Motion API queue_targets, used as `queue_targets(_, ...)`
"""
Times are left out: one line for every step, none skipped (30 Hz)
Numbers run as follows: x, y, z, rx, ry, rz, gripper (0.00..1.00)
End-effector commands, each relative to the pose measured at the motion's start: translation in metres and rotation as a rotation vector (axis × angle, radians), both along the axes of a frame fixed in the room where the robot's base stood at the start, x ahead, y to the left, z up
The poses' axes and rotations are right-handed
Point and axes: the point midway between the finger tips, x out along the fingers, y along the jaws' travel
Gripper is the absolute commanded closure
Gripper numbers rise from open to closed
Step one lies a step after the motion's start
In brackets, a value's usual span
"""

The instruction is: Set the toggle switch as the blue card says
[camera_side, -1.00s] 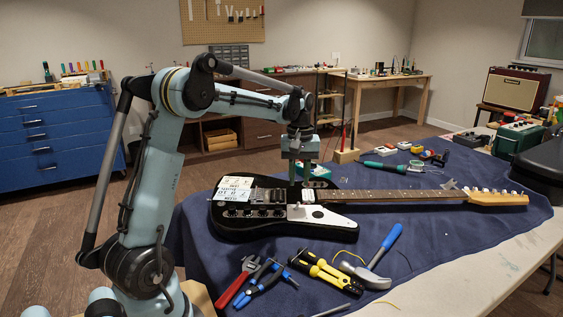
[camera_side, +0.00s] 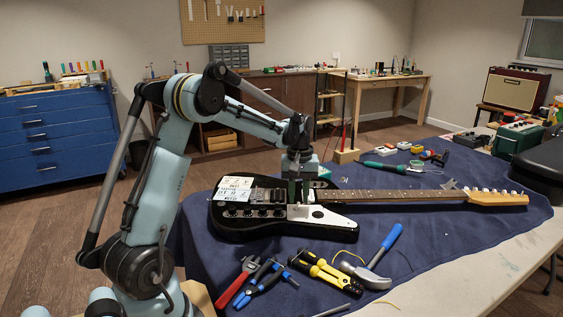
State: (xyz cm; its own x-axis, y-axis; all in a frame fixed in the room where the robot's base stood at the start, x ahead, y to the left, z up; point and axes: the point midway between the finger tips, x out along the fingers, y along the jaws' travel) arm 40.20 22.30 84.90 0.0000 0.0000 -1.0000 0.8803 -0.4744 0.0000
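A black electric guitar (camera_side: 335,226) lies flat on the dark blue cloth, its neck (camera_side: 405,195) pointing right. Light cards with dark print (camera_side: 234,188) lie on the upper left of its body; the print is too small to read, and I cannot tell which card is the blue one. Dark round knobs (camera_side: 248,213) sit below the cards. A white plate (camera_side: 318,217) is on the body right of the knobs. My gripper (camera_side: 299,203) points down at this plate, very low over it. Its fingers are too small to tell open from shut. The toggle switch cannot be made out.
Red-handled pliers (camera_side: 238,281), blue-handled pliers (camera_side: 262,283), a yellow-and-black tool (camera_side: 325,272) and a blue-handled hammer (camera_side: 384,248) lie in front of the guitar. A green-handled soldering iron (camera_side: 385,167) and small boxes lie behind the neck. Cloth at the right is clear.

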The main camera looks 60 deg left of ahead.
Motion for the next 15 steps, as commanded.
queue_targets(0.0000, 0.0000, 0.0001, 0.000, 0.000, 0.000, 0.72)
queue_targets(0.0000, 0.0000, 0.0001, 0.000, 0.000, 0.000, 0.72)
queue_targets(0.0000, 0.0000, 0.0001, 0.000, 0.000, 0.000, 0.72)
queue_targets(0.0000, 0.0000, 0.0001, 0.000, 0.000, 0.000, 0.72)
queue_targets(0.0000, 0.0000, 0.0000, 0.000, 0.000, 0.000, 0.72)
queue_targets(0.0000, 0.0000, -0.0003, 0.000, 0.000, 0.000, 0.72)
queue_targets(0.0000, 0.0000, -0.0006, 0.000, 0.000, 0.000, 0.72)
queue_targets(0.0000, 0.0000, -0.0011, 0.000, 0.000, 0.000, 0.72)
queue_targets(0.0000, 0.0001, -0.0018, 0.000, 0.000, 0.000, 0.72)
queue_targets(0.0000, 0.0001, -0.0023, 0.000, 0.000, 0.000, 0.72)
queue_targets(0.0000, 0.0001, -0.0028, 0.000, 0.000, 0.000, 0.72)
queue_targets(0.0000, 0.0001, -0.0036, 0.000, 0.000, 0.000, 0.72)
queue_targets(0.0000, 0.0001, -0.0041, 0.000, 0.000, 0.000, 0.72)
queue_targets(0.0000, 0.0001, -0.0047, 0.000, 0.000, 0.000, 0.72)
queue_targets(0.0000, 0.0001, -0.0055, 0.000, 0.000, 0.000, 0.72)
